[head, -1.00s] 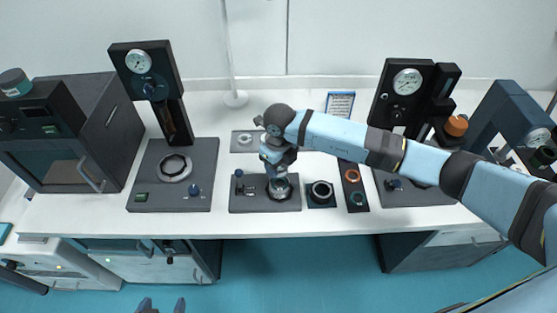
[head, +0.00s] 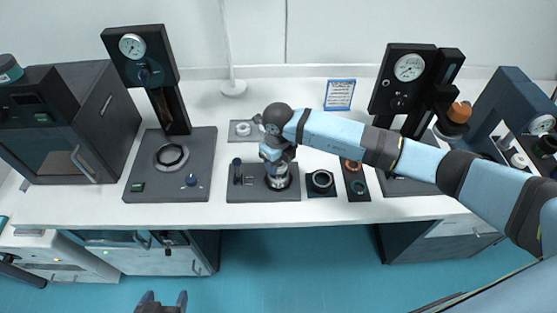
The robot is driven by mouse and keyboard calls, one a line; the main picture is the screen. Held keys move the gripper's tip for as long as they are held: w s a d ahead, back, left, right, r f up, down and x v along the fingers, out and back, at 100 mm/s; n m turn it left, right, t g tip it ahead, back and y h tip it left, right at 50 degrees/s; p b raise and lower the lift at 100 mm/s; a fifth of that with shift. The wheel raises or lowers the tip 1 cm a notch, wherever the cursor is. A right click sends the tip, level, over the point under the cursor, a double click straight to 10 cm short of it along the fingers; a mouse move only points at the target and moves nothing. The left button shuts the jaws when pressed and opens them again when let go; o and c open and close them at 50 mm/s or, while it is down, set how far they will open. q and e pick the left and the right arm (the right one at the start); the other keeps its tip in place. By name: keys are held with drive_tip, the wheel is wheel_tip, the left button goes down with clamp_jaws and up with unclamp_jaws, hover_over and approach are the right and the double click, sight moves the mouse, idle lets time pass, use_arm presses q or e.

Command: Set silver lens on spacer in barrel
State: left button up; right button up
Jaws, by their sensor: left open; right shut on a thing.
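The barrel (head: 280,183) is a short silvery cylinder on a dark base plate (head: 240,195) near the front middle of the table. My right gripper (head: 275,166) points down directly over the barrel. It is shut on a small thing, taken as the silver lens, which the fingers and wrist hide. The spacer and the inside of the barrel cannot be seen. My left gripper (head: 162,303) is open and empty at the bottom edge, in front of the table and far from the barrel.
A black ring on a dark pad (head: 321,182) is right of the barrel. A dark strip (head: 356,177) holds copper and green rings. A grey plate (head: 243,131) with a pale ring lies behind. Gauge stands (head: 142,95) (head: 402,90) rise on both sides.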

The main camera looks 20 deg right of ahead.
drive_tip(key=shift+f+b, duration=0.55)
drive_tip(key=shift+f, duration=0.05)
drive_tip(key=shift+f+b, duration=0.6)
drive_tip(key=shift+b, duration=0.25)
idle(2.2)
drive_tip(key=o, duration=1)
